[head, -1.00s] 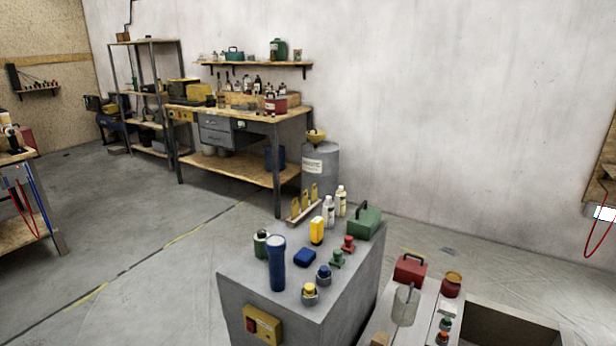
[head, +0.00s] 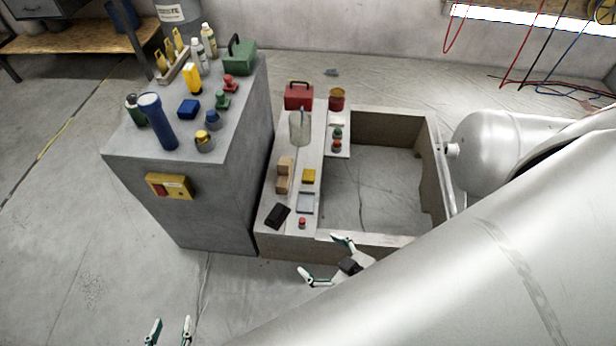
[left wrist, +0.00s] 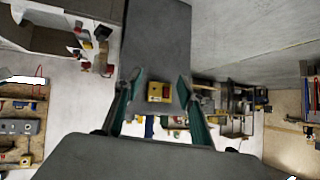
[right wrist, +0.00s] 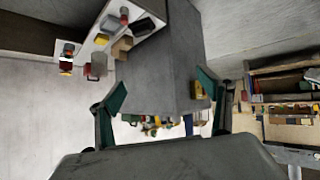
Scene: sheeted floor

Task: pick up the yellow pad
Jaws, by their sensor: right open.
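The yellow pad (head: 309,176) is a small flat yellow block on the narrow pale ledge, between a brown block stack and the open well. My right gripper (head: 330,262) is open and empty in front of the ledge, nearer to me than the pad and apart from it. My left gripper (head: 169,332) is open and empty at the bottom left, far from the pad. Its spread fingers also show in the left wrist view (left wrist: 160,88).
Near the pad are brown blocks (head: 283,180), a grey tray (head: 305,203), a black block (head: 278,215) and a red button (head: 302,222). A tall grey cabinet (head: 215,190) with a yellow switch box (head: 170,186) stands left. The walled well (head: 375,190) is empty.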

